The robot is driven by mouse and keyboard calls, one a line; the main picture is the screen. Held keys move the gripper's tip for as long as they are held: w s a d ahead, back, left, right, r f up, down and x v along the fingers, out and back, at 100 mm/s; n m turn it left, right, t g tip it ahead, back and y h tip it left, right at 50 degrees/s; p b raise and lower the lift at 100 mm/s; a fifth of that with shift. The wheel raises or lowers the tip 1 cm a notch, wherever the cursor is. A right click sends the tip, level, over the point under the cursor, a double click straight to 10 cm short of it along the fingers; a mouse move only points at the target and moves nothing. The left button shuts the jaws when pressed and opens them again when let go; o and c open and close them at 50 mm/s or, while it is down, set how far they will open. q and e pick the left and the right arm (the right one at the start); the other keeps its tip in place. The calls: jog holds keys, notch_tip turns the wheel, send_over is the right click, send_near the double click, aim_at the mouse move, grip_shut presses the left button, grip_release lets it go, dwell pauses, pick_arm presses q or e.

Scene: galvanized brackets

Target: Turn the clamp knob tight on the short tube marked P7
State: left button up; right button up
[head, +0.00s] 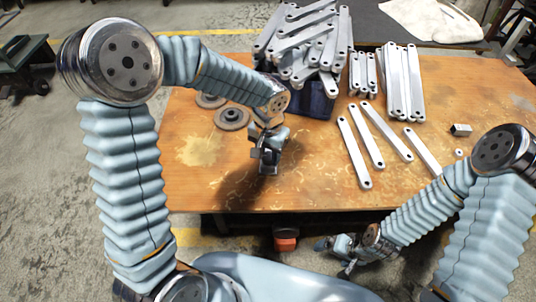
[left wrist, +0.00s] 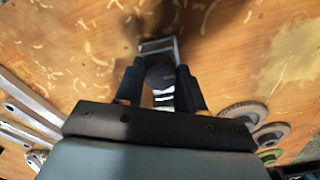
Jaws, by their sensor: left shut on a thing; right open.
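My left gripper (head: 268,162) hangs over the left-middle of the wooden table, pointing down. In the left wrist view its two dark fingers (left wrist: 161,85) are shut on a grey metal piece (left wrist: 158,47) with a dark rounded part between the fingers. I cannot tell whether this is the clamp knob. A short square tube (head: 460,130) lies on the table at the right, well away from the left gripper. No P7 mark is legible. My right gripper (head: 340,250) is open and empty, low in front of the table's front edge.
A dark blue crate (head: 318,103) at the back is heaped with metal bars. More flat bars (head: 355,155) lie loose or stacked right of it. Grinding discs (head: 231,118) lie left of it. The table's (head: 320,198) front middle is clear. An orange-red object (head: 286,240) sits below the table.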

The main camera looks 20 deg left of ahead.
pick_arm(q)
jog(key=shift+r+m+p, duration=0.15)
jog(key=shift+m+p, duration=0.3)
jog(key=shift+m, duration=0.35)
jog(key=m+p, duration=0.2)
jog(key=m, duration=0.3)
jog(key=m+p, duration=0.3)
jog(key=m, duration=0.3)
jog(key=shift+r+m, duration=0.2)
jog(key=shift+m, duration=0.1)
jog(key=shift+f+m, duration=0.4)
jog(key=shift+m, duration=2)
jog(key=o, duration=1)
jog(key=shift+c, duration=0.2)
